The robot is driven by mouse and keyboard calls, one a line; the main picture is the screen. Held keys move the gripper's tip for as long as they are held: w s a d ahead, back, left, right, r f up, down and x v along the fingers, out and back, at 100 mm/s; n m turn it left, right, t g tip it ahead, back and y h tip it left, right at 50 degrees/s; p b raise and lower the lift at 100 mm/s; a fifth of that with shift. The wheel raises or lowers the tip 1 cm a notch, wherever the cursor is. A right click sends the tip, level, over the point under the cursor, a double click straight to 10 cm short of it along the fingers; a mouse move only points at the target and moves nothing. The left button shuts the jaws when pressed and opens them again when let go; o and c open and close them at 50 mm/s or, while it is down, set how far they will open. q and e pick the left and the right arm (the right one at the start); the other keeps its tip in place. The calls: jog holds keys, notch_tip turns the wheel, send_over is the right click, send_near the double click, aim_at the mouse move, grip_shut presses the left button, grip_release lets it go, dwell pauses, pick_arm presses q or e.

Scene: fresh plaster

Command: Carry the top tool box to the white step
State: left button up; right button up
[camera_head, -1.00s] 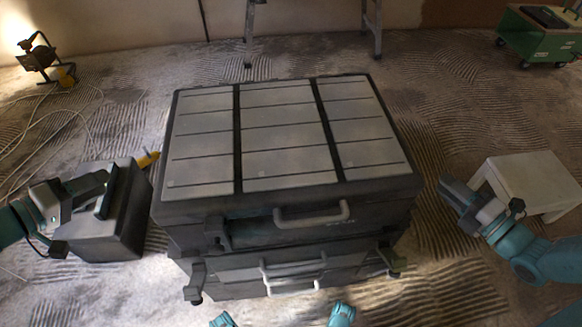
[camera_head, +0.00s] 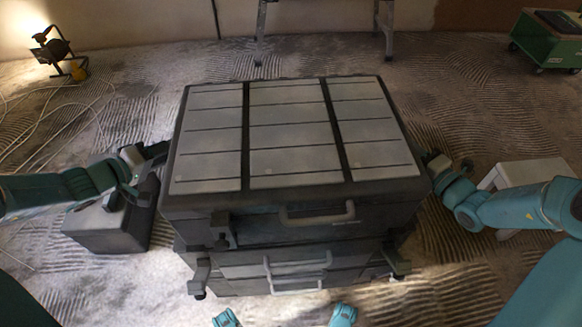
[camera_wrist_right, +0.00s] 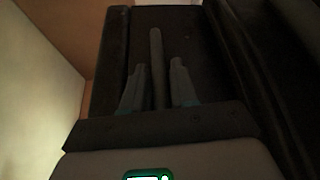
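The top tool box (camera_head: 295,140) is a wide dark box with pale grey lid panels and a grey front handle. In the right wrist view, my right gripper's fingers (camera_wrist_right: 158,85) stand apart on both sides of a dark upright handle bar (camera_wrist_right: 157,50), with gaps visible. The white step (camera_head: 530,172) is on the right, partly hidden by my right arm.
A dark case (camera_head: 105,228) stands on the floor left of the stack, under my left arm. A work lamp (camera_head: 58,50) with cables is at the far left. Ladder legs (camera_head: 262,30) stand behind. A green cart (camera_head: 545,42) is at the far right.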

pick_arm(q)
jog(key=c, duration=0.6)
pick_arm(e)
grip_shut()
pick_arm(q)
grip_shut()
dwell(0.5)
jog(key=shift+w+r, duration=0.1)
jog(key=shift+r, duration=0.1)
pick_arm(e)
jog(key=shift+w+d+r, duration=0.1)
jog(key=shift+r, duration=0.15)
